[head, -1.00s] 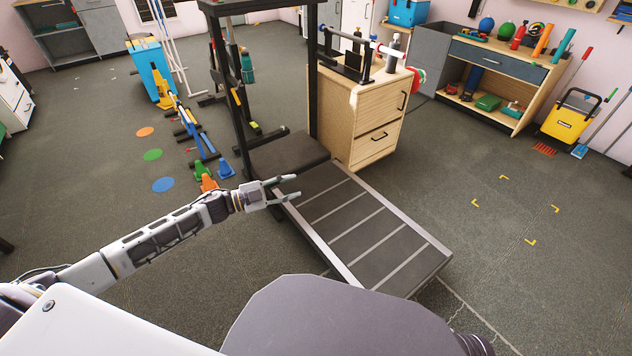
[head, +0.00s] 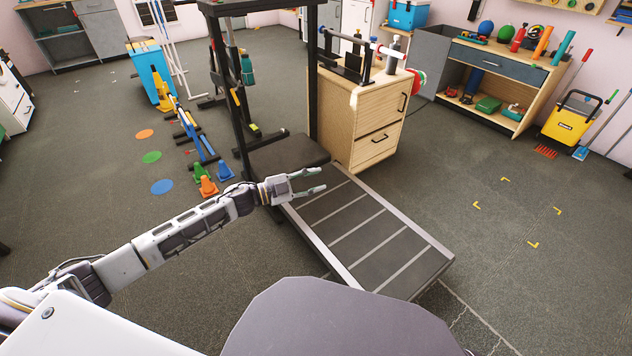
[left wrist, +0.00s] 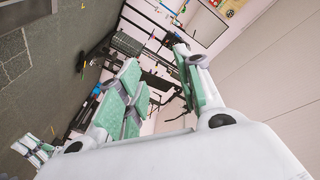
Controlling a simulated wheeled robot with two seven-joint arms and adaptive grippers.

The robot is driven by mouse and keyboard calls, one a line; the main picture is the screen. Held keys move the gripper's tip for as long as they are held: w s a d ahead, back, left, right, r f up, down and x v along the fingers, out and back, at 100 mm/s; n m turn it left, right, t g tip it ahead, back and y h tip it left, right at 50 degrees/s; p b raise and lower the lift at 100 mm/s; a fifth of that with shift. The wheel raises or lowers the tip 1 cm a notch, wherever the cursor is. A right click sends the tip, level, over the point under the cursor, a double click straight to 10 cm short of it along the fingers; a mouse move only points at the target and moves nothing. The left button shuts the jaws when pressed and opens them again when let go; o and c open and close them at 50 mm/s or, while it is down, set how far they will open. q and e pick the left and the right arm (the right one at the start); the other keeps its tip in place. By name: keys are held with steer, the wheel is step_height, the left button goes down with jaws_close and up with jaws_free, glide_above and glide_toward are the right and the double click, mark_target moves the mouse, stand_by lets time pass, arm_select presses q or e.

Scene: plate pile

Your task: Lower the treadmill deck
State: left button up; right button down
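The treadmill deck (head: 362,228) is a dark grey slab with pale cross strips and light side rails. It slopes from the black treadmill frame (head: 228,90) toward the lower right. Its near end looks raised off the floor, by how much I cannot tell. My left gripper (head: 322,181) is over the deck's far part in the head view, fingers apart and nothing between them. Whether it touches the deck I cannot tell. In the left wrist view the two green-padded fingers (left wrist: 160,85) are spread.
A wooden cabinet (head: 372,120) with a barbell on top stands close behind the deck. Small cones (head: 205,183) and low hurdles lie left of the treadmill. A workbench (head: 500,75) and a yellow bucket (head: 570,118) are at the back right. Floor right of the deck is clear.

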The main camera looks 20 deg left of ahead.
arm_select(q)
steer(key=shift+w+d, duration=0.25)
steer(key=shift+d, duration=0.1)
jaws_close()
jaws_free()
stand_by(0.5)
steer(key=shift+a, duration=0.1)
steer(key=v, duration=1.1)
steer(key=shift+s+a, duration=0.3)
stand_by(0.5)
stand_by(0.4)
